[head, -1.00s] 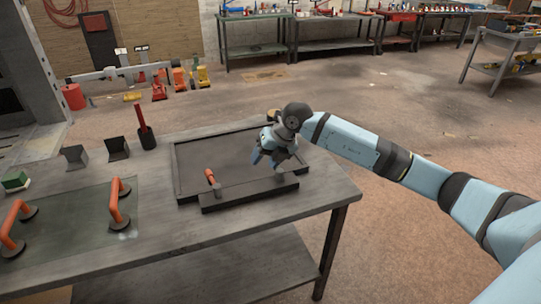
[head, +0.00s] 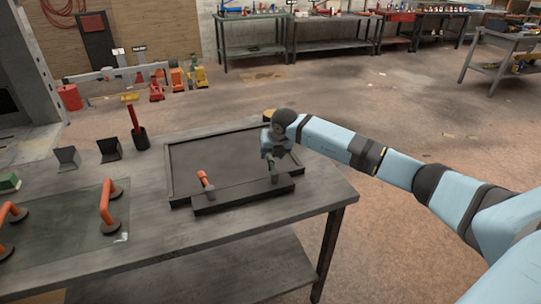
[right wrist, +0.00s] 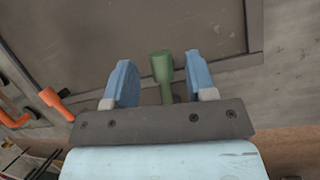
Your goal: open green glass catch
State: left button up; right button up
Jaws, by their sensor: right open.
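The green catch (right wrist: 162,72) is a short upright handle between the two blue fingers of my right gripper (right wrist: 160,80) in the right wrist view. The fingers are open, with a gap on each side of the catch. In the head view my right gripper (head: 272,153) is over the catch (head: 273,174) at the right end of the dark frame's front bar (head: 240,197). The catch is partly hidden there. An orange catch (head: 206,184) stands at the left end of the same bar. My left gripper is not in view.
A glass pane (head: 65,225) with orange-handled suction cups lies on the bench's left part. Two dark stands (head: 110,149), a cup with a red-handled tool (head: 140,138) and a green block (head: 10,182) stand behind it. The bench front right (head: 325,190) is bare.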

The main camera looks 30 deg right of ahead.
jog(key=shift+x, duration=0.85)
jog(key=shift+w+f, duration=0.1)
grip_shut()
